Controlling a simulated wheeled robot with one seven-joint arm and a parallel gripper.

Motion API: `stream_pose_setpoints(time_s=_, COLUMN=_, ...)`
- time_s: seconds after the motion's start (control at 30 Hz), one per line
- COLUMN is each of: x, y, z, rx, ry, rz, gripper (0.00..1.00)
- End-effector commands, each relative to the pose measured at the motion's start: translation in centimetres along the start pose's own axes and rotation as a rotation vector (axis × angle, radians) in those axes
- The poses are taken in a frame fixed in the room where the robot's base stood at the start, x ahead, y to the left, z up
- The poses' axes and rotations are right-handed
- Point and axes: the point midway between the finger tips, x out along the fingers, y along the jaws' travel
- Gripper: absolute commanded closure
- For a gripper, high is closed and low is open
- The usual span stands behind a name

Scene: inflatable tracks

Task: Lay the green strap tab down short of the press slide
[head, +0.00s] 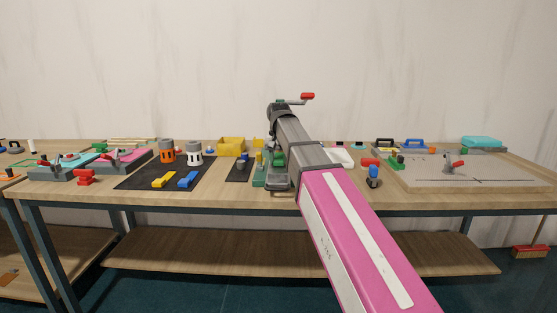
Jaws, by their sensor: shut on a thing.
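My gripper (279,160) is small in the head view, at the end of my grey wrist and low over the middle of the workbench. It is shut on a small green piece, which I take for the green strap tab (279,158); my arm hides part of it. A lever with a red grip (307,97) sticks out above my arm and appears to belong to the press. The press slide is hidden, so I cannot tell its gap from the tab. A green upright part (259,179) stands just left of my gripper.
On the workbench (330,197), a black mat (140,182) left of my gripper holds yellow and blue blocks and two canisters. A yellow bin (231,146) stands behind.

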Motion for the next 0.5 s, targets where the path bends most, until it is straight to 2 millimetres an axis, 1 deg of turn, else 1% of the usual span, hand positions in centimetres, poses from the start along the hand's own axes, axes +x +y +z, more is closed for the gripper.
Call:
stream_pose_setpoints(time_s=0.17, x=0.29, y=0.00, z=0.02, rx=0.000, ry=-0.001, rz=0.000, gripper=0.82)
stream_pose_setpoints(time_s=0.2, x=0.28, y=0.00, z=0.01, rx=0.000, ry=-0.001, rz=0.000, gripper=0.49)
stream_pose_setpoints(time_s=0.23, x=0.27, y=0.00, z=0.01, rx=0.000, ry=-0.001, rz=0.000, gripper=0.39)
stream_pose_setpoints(time_s=0.27, x=0.26, y=0.00, z=0.00, rx=0.000, ry=-0.001, rz=0.000, gripper=0.33)
stream_pose_setpoints(time_s=0.5, x=0.24, y=0.00, z=0.01, rx=0.000, ry=-0.001, rz=0.000, gripper=0.33)
